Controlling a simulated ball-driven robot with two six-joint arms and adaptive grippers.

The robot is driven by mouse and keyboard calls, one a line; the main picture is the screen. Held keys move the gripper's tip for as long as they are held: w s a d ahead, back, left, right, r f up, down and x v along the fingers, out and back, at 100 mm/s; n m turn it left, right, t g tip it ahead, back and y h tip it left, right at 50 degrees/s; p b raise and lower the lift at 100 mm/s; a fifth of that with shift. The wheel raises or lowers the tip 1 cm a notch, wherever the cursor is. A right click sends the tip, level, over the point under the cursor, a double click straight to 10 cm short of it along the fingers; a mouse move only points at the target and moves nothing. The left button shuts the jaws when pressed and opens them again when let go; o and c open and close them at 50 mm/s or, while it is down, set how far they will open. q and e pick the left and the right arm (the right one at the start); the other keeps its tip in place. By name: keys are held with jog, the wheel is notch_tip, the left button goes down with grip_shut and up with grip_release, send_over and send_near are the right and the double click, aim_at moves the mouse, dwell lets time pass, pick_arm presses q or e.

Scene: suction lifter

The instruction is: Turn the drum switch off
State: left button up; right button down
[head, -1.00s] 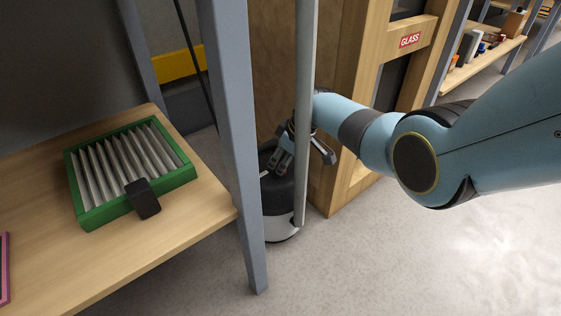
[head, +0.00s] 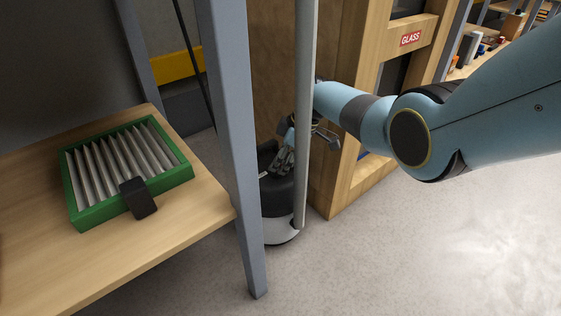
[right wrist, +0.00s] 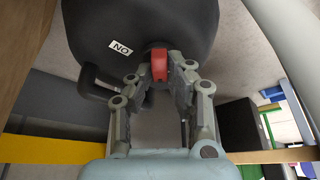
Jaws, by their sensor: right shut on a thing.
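The drum (head: 279,197) stands on the floor behind the shelf post, with a black upper part and a pale lower band. In the right wrist view its dark casing (right wrist: 190,22) fills the top, with an upside-down "ON" label (right wrist: 120,47). A small red switch (right wrist: 159,63) sticks out of it. My right gripper (right wrist: 161,74) has its fingers on both sides of the red switch and is shut on it. In the head view my right gripper (head: 284,160) is at the drum's top, partly hidden by a grey pole. My left gripper is out of view.
A grey pole (head: 306,90) and a grey shelf post (head: 235,140) stand close in front of the drum. A wooden crate frame marked GLASS (head: 345,185) is just right. A green-framed filter (head: 85,218) lies on the wooden shelf at left. Floor at right is clear.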

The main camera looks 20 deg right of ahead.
jog(key=shift+s+f, duration=0.15)
jog(key=shift+f, duration=0.1)
jog(key=c, duration=1.3)
grip_release()
jog(key=shift+r, duration=0.1)
jog(key=shift+d+r, duration=0.2)
jog(key=shift+r, duration=0.2)
jog(key=v, duration=1.1)
jog(key=shift+d, duration=0.1)
